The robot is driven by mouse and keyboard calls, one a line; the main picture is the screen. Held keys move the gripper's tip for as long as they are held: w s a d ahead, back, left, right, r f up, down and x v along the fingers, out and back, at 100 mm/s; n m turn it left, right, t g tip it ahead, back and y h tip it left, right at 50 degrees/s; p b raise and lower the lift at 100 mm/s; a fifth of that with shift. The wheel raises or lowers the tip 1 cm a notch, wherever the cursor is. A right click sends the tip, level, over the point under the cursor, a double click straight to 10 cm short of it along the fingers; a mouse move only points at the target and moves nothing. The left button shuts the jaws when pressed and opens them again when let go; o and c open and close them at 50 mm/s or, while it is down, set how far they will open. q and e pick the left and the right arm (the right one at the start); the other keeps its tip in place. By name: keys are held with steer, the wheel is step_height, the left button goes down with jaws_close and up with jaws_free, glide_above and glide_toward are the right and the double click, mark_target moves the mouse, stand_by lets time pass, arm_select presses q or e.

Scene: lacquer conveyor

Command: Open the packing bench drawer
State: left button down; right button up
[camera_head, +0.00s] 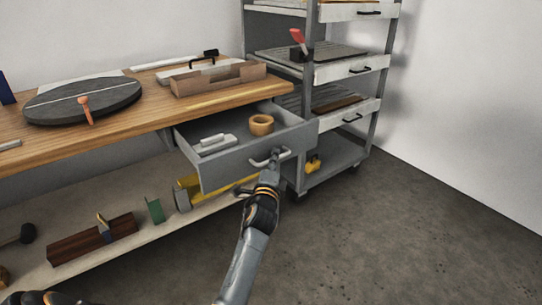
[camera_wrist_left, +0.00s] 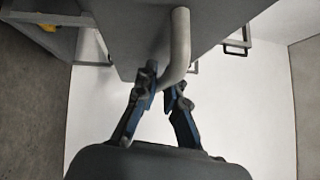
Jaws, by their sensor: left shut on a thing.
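The packing bench drawer (camera_head: 245,162) is grey and stands pulled out from under the wooden bench top (camera_head: 160,117). Inside it lie a tan tape roll (camera_head: 261,124) and a pale block-like item (camera_head: 215,144). Its light bar handle (camera_head: 260,161) is on the front panel, and in the left wrist view the handle (camera_wrist_left: 179,40) comes down between my fingers. My left gripper (camera_head: 272,165) is at the handle and shut on it; its blue-sided fingers (camera_wrist_left: 162,88) show in the left wrist view. My right gripper does not show clearly in either view.
A grey shelf trolley (camera_head: 300,187) with several drawers stands close to the right of the bench drawer. The lower bench shelf (camera_head: 165,232) holds a dark red block (camera_head: 90,240) and a green piece (camera_head: 155,209). The floor (camera_head: 380,235) at the front right is clear.

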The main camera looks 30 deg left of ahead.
arm_select(q)
steer(key=shift+s+d, duration=0.35)
steer(key=shift+d, duration=0.5)
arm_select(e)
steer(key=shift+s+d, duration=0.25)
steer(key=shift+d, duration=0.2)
arm_select(q)
steer(key=c, duration=1.4)
jaws_free()
steer(key=v, duration=1.2)
steer(key=shift+f, duration=0.1)
